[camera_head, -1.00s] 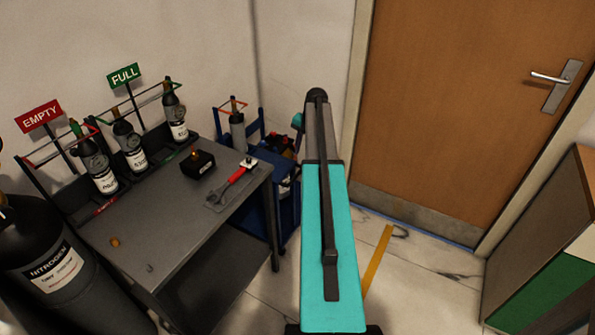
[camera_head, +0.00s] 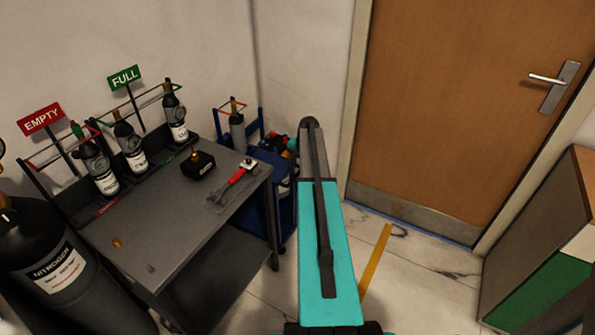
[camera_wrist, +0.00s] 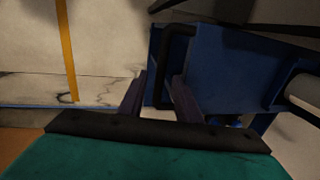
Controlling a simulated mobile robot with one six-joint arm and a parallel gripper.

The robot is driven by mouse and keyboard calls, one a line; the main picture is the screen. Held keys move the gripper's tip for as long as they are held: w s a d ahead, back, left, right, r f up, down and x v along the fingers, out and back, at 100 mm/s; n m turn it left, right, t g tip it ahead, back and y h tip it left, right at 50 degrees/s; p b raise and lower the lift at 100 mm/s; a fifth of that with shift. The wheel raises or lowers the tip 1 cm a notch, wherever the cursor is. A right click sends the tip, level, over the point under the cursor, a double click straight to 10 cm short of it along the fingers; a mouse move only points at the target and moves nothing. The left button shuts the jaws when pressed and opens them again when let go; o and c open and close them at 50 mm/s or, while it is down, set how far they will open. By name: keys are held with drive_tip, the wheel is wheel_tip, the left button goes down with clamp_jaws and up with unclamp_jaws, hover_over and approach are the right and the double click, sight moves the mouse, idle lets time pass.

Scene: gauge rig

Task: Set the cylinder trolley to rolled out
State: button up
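The cylinder trolley (camera_head: 276,165) is blue and stands behind the right end of the workbench. A grey cylinder (camera_head: 237,132) stands at its left side under an orange strap. In the wrist view the trolley (camera_wrist: 225,62) shows as a blue panel with a black looped handle (camera_wrist: 176,48) on its left edge. My gripper (camera_wrist: 158,88) is open, one dark finger on each side of the handle's lower part. I cannot tell whether the fingers touch it. In the head view my arm hides the fingers and the trolley's right side.
The grey workbench (camera_head: 165,225) with a wrench (camera_head: 231,187) and a black box (camera_head: 198,166) is left of my arm. A large nitrogen cylinder (camera_head: 62,265) stands at the front left. A closed door (camera_head: 455,120) is behind; a cabinet (camera_head: 545,240) is right. Floor (camera_head: 420,285) between is mostly clear.

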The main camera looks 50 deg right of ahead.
drive_tip(key=shift+f, duration=0.15)
drive_tip(key=shift+w, duration=0.1)
clamp_jaws()
